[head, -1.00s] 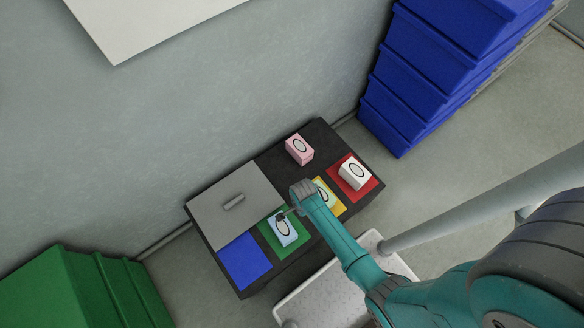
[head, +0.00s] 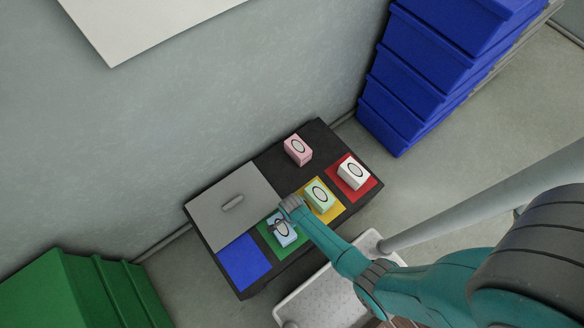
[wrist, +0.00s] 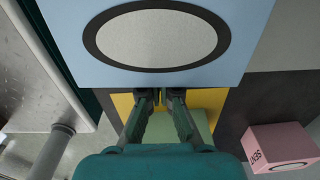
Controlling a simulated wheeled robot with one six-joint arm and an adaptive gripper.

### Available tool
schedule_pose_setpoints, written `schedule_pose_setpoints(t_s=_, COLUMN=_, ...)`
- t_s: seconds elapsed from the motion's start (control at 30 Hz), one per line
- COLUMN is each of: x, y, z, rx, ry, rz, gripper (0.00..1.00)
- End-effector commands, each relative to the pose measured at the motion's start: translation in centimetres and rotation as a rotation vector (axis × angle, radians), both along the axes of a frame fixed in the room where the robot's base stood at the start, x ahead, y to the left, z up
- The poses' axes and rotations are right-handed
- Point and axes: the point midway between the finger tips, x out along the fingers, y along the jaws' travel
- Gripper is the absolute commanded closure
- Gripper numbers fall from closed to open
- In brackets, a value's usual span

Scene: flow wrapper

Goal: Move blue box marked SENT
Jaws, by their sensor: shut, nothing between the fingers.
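The light blue box (head: 287,237) stands on the green square (head: 297,233) of the dark table, partly covered by my gripper in the head view. In the wrist view the same light blue box (wrist: 85,50) fills the top, showing a dark-ringed grey oval; I see no lettering on it. My gripper (wrist: 160,97) is shut and empty, its fingertips close to the box's edge. In the head view my gripper (head: 278,222) is over the box; contact cannot be told.
A pale green box (head: 319,195) on yellow and a white box (head: 353,172) on red stand to the right. A pink box (head: 298,150) stands behind; lettering shows on it in the wrist view. The blue square (head: 245,262) is bare. A grey panel with handle (head: 233,203) lies behind.

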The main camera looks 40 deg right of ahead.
Motion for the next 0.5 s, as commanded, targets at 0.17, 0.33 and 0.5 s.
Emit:
schedule_pose_setpoints(t_s=0.17, x=0.0, y=0.0, z=0.0, rx=0.0, ry=0.0, rz=0.0, gripper=1.0)
schedule_pose_setpoints(t_s=0.33, x=0.0, y=0.1, z=0.0, rx=0.0, ry=0.0, rz=0.0, gripper=1.0)
schedule_pose_setpoints(t_s=0.5, x=0.1, y=1.8, z=0.0, rx=0.0, ry=0.0, rz=0.004, gripper=1.0)
